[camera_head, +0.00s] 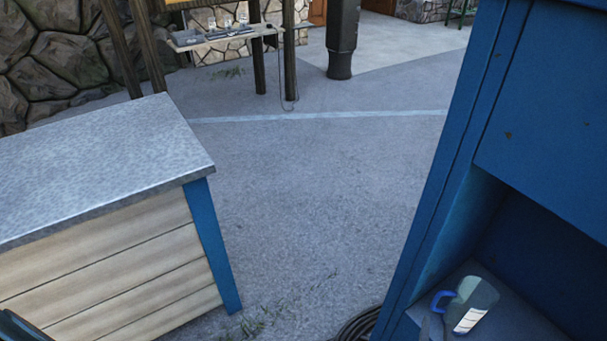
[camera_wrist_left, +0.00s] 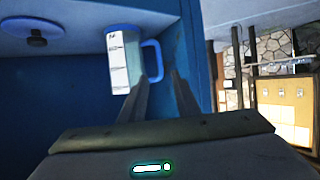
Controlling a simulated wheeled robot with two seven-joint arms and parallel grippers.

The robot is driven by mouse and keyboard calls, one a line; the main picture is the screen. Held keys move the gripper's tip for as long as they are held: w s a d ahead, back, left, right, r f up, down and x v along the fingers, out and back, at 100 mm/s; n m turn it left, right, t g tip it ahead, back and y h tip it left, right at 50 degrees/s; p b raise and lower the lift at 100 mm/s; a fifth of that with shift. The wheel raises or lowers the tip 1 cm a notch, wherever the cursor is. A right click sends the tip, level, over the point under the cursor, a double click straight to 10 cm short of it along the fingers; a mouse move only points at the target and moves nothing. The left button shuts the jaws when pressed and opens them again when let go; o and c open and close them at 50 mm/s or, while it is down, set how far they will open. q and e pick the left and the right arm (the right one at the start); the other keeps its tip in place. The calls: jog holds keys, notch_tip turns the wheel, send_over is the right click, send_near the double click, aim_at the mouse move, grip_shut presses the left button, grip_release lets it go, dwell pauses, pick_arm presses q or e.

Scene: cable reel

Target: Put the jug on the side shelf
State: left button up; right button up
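The jug (camera_head: 480,297), clear with a white scale label and a blue handle, stands inside a blue cabinet at the lower right of the head view. It also shows in the left wrist view (camera_wrist_left: 118,68). My left gripper (camera_wrist_left: 160,77) is open there, its two fingers pointing toward the jug's handle. Whether the handle lies between the fingertips or just beyond them I cannot tell. My right gripper is out of view. Which surface is the side shelf is unclear.
The blue cabinet (camera_head: 455,150) closes in the jug with walls and an upper panel. A metal-topped counter (camera_head: 90,165) stands at left. A narrow wall shelf (camera_head: 215,40) with small items is far back. Open pavement (camera_head: 310,190) lies between; a coiled cable (camera_head: 358,325) is by the cabinet.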

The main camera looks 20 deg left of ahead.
pick_arm(q)
jog(key=s+a+f+m+g, duration=0.2)
jog(key=a+f, duration=0.2)
jog(key=f, duration=0.6)
jog(key=s+a+f+m+g, duration=0.1)
jog(key=a+f+g, duration=0.15)
jog(key=f, duration=0.85)
jog(key=s+a+f+m+g, duration=0.1)
jog(key=s+a+f+g, duration=0.1)
jog(key=s+a+f, duration=0.45)
jog(key=s+a+f+g, duration=0.2)
jog(key=s+a+f, duration=0.2)
jog(key=f, duration=0.5)
jog(key=s+a+f+g, duration=0.1)
jog(key=s+a+f, duration=0.4)
jog(key=s+a, duration=0.2)
jog(key=s+a+f+n+g, duration=0.1)
jog(key=s+a+f, duration=0.4)
jog(key=s, duration=0.7)
jog(key=s+a+f+g, duration=0.2)
jog(key=s+a+f, duration=0.3)
jog(key=s+a, duration=0.5)
jog(key=shift+s+f+n, duration=0.15)
jog(key=shift+s+n, duration=0.1)
jog(key=shift+n, duration=0.05)
